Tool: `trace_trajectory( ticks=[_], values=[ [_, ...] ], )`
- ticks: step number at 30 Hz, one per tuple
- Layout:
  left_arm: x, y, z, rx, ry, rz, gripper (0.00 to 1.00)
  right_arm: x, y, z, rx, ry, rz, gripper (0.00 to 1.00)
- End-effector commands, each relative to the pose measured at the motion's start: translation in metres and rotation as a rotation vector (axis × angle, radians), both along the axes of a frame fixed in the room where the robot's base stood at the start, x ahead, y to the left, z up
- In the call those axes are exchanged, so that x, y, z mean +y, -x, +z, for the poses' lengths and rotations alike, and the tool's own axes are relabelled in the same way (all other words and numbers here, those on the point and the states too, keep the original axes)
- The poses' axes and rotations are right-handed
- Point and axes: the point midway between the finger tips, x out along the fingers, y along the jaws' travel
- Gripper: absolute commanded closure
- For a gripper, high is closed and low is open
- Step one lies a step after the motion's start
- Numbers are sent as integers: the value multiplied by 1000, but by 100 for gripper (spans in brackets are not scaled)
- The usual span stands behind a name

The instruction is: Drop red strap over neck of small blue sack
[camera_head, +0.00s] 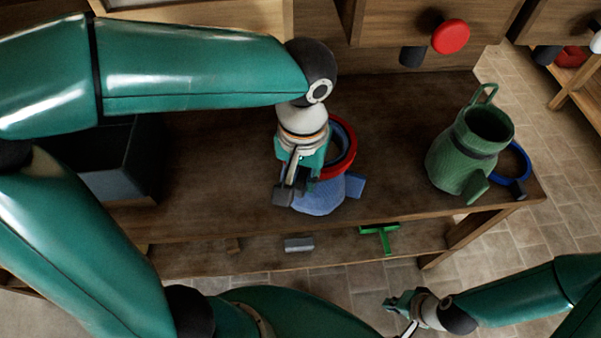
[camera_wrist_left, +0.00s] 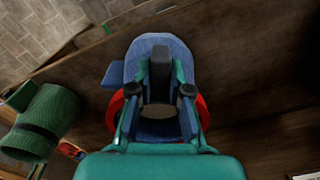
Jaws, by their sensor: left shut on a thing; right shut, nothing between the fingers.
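The small blue sack (camera_head: 320,198) stands on the brown bench with a tab on its side; it also shows in the left wrist view (camera_wrist_left: 146,44). The red strap (camera_head: 349,134) is a ring, seen around the upper part of the sack in the head view. Red also shows on both sides of my left gripper in the left wrist view (camera_wrist_left: 203,111). My left gripper (camera_head: 291,190) is above the sack, shut on the strap, apparently by its dark tab. Its arm hides part of the ring, so contact with the neck is unclear. My right gripper (camera_head: 394,303) is shut and empty, low in front of the bench.
A green sack (camera_head: 461,163) with a blue ring (camera_head: 523,158) beside it stands at the bench's right end. A dark bin (camera_head: 100,170) is at left. A lower shelf holds a green piece (camera_head: 380,237) and a grey block (camera_head: 299,244). Drawers with a red knob (camera_head: 450,36) are behind.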

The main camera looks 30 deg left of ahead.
Motion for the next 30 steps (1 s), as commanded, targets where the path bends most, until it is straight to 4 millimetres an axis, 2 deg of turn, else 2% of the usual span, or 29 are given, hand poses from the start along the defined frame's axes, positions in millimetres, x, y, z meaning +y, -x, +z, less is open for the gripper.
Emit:
trace_trajectory(
  ticks=[30],
  values=[
    [0, 0, -37, -1, 0, 1, 100, 0, 0, -31, 0, 0, 0, 100]
  ],
)
